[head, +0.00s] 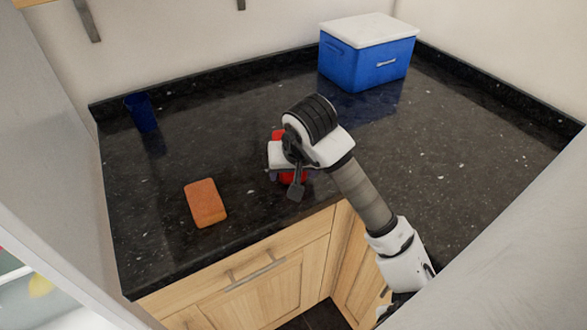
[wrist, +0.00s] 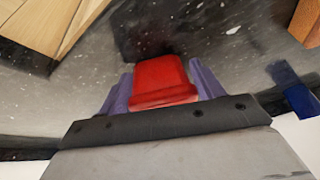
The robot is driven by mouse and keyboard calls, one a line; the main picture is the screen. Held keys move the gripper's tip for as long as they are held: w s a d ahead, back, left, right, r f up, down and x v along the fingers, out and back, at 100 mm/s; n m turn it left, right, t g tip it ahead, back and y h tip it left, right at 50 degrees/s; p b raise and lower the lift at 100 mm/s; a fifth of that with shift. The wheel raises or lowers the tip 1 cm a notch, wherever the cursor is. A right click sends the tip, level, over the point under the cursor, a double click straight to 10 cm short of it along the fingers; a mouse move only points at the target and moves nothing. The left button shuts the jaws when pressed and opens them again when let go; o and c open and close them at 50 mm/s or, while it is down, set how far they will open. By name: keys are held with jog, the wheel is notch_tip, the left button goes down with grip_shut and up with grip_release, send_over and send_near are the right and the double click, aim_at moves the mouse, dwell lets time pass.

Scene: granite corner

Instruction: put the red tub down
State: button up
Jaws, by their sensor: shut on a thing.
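The red tub (wrist: 160,82) is between the two purple fingers of my gripper (wrist: 160,85) in the wrist view. My gripper is shut on it. In the head view the red tub (head: 292,177) shows only in part, behind and below my wrist, over the dark granite counter (head: 190,150) close to its front edge. The gripper (head: 290,176) is mostly hidden there by my arm. I cannot tell whether the tub touches the counter.
An orange sponge-like block (head: 205,203) lies to the left near the front edge. A dark blue cup (head: 141,112) stands at the back left. A blue cooler with a white lid (head: 367,55) stands at the back. The counter between them is clear. Wooden cabinets (head: 270,285) are below.

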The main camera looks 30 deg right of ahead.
jog(key=o, duration=1.2)
jog(key=b+v, duration=0.3)
jog(key=v, duration=0.9)
